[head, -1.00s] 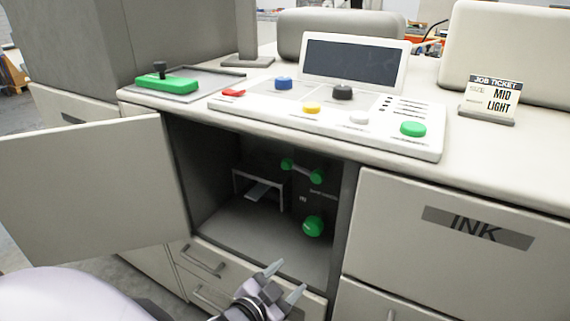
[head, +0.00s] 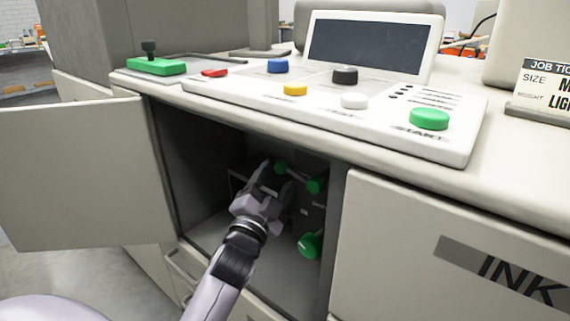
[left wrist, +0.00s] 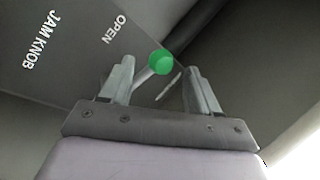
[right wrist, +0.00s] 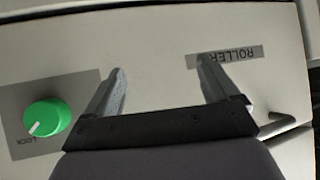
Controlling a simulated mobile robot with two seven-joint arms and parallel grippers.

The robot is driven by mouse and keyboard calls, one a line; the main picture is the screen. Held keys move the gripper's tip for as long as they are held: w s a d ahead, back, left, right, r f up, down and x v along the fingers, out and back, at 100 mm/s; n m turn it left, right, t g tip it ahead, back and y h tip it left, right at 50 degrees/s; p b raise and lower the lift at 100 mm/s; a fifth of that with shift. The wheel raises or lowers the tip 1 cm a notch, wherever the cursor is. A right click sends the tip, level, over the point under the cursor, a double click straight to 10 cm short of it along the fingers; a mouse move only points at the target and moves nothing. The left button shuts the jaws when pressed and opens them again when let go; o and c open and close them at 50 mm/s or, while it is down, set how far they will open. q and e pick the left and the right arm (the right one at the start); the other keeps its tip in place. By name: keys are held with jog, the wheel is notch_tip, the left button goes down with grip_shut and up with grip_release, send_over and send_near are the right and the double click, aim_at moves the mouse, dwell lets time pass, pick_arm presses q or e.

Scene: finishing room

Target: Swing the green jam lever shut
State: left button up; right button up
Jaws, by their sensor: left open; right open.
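The green jam lever (head: 316,186) is inside the open cabinet bay, on its right inner wall; a pale rod joins its two green ends. In the left wrist view a green ball end (left wrist: 160,63) and rod show between the fingers beside the word OPEN. My left gripper (head: 274,177) reaches into the bay close to the lever's upper-left end. It is open; the views do not show it touching the lever. My right gripper (right wrist: 160,65) is open and empty before a pale panel marked ROLLER, outside the head view.
A green knob (head: 311,245) sits below the lever. The open cabinet door (head: 80,175) stands at the left. The control panel (head: 330,115) lies on the counter above. A green LOCK knob (right wrist: 46,117) shows in the right wrist view.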

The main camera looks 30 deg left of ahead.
aim_at(281, 168)
pick_arm(q)
jog(key=shift+x, duration=3.25)
grip_shut()
